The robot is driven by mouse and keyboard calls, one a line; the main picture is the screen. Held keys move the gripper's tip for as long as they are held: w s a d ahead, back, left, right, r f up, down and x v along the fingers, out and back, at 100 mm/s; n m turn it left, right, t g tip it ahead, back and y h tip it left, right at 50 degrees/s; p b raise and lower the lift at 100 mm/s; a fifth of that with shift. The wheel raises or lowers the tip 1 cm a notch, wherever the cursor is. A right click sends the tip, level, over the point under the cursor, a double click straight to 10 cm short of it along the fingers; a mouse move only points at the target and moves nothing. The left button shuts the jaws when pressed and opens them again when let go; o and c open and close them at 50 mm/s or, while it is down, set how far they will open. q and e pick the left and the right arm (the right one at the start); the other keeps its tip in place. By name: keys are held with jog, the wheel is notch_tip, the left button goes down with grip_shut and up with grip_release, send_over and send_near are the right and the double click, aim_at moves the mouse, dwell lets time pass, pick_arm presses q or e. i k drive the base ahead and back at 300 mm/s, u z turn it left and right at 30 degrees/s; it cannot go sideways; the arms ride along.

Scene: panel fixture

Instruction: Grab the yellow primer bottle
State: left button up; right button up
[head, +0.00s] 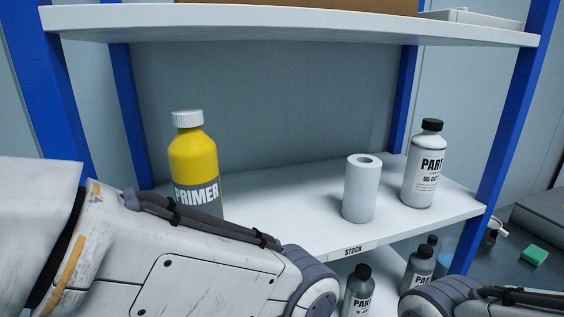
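The yellow primer bottle (194,160) stands upright on the left of the middle shelf. It has a white cap and a grey lower band with the word PRIMER. My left arm crosses in front of it and hides its base. My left gripper is outside the head view, as is my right gripper; only arm links show at the bottom left and bottom right.
A white paper roll (361,190) and a white bottle with a black cap (425,170) stand to the right on the shelf (290,225). Blue posts (505,120) and an upper shelf (290,24) frame the space. Several grey bottles (358,292) stand below.

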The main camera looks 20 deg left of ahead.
aim_at(192, 155)
jog(key=k, duration=0.5)
jog(key=u, duration=3.35)
jog(key=k, duration=0.75)
jog(key=z, duration=1.6)
